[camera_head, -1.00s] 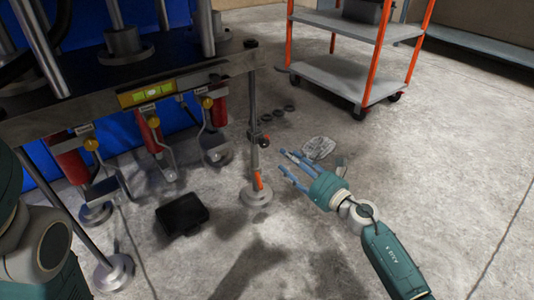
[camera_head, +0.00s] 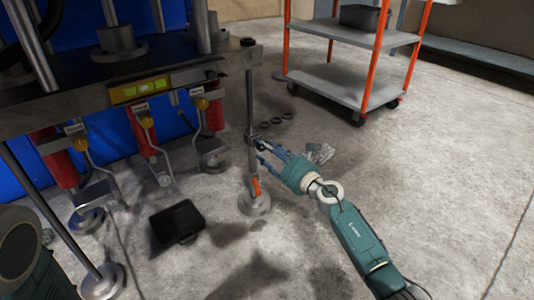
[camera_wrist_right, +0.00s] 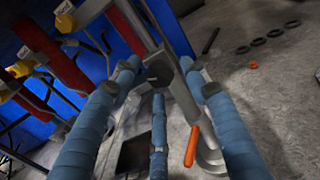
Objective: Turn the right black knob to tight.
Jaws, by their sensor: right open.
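The right black knob (camera_head: 261,147) is small and dark and sits on the upright steel post (camera_head: 251,105) at the press's right corner. In the right wrist view the dark knob (camera_wrist_right: 158,71) shows between my fingertips, beside the post. My right gripper (camera_head: 265,151) is open, its blue fingers pointing left at the knob. In the right wrist view its fingers (camera_wrist_right: 160,80) are spread around the knob; I cannot tell whether they touch it. The knob is partly hidden by the fingers in the head view. My left gripper is not in view.
An orange handle (camera_head: 256,187) stands low on the post, above its round foot (camera_head: 254,205). Red cylinders (camera_head: 145,130) hang under the press table (camera_head: 190,75). A black box (camera_head: 177,221) lies on the floor. An orange-framed cart (camera_head: 345,82) stands behind. Floor at right is clear.

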